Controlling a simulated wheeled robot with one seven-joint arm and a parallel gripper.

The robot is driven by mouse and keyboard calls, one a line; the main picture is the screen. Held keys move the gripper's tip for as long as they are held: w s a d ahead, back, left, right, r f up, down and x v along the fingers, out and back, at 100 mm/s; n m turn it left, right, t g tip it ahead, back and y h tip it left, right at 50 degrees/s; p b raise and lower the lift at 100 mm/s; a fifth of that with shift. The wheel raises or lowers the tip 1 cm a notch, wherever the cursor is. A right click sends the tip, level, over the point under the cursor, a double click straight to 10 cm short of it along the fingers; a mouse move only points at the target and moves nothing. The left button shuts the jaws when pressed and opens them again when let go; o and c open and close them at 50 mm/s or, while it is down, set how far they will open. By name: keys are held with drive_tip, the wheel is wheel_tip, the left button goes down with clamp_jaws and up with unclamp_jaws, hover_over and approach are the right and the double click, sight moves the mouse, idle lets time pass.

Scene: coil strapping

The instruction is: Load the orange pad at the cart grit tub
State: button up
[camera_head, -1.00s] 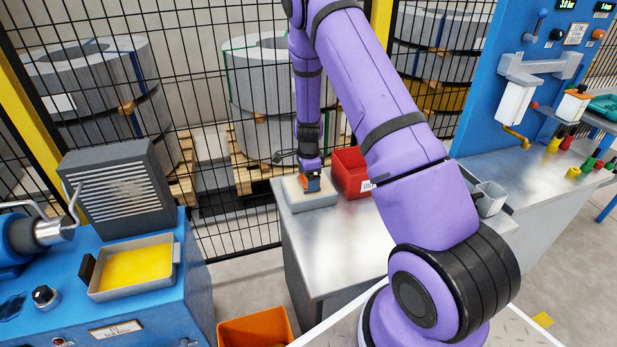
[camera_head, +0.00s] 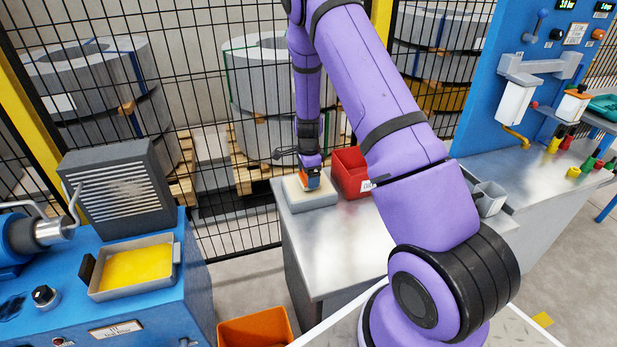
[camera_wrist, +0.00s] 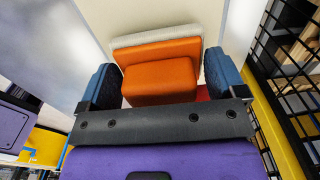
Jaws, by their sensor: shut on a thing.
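My gripper (camera_head: 310,174) is shut on the orange pad (camera_head: 312,183), at the far left of the steel cart. The wrist view shows the pad (camera_wrist: 160,75) as a stepped orange block between the two blue fingers (camera_wrist: 163,86). A pale grey band lies beyond its far edge there. The grit tub (camera_head: 315,203) is a shallow grey tray with a cream filling, on the cart top. The pad is low over or in the tub; its underside is hidden, so I cannot tell whether it touches the grit.
A red bin (camera_head: 350,172) stands close right of the tub. The steel cart top (camera_head: 335,240) is clear in front. Wire mesh fencing (camera_head: 215,150) runs behind. A tray of yellow material (camera_head: 135,268) sits on the blue machine at left. An orange bin (camera_head: 255,330) is below.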

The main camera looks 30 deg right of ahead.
drive_tip(key=shift+r, duration=2.9)
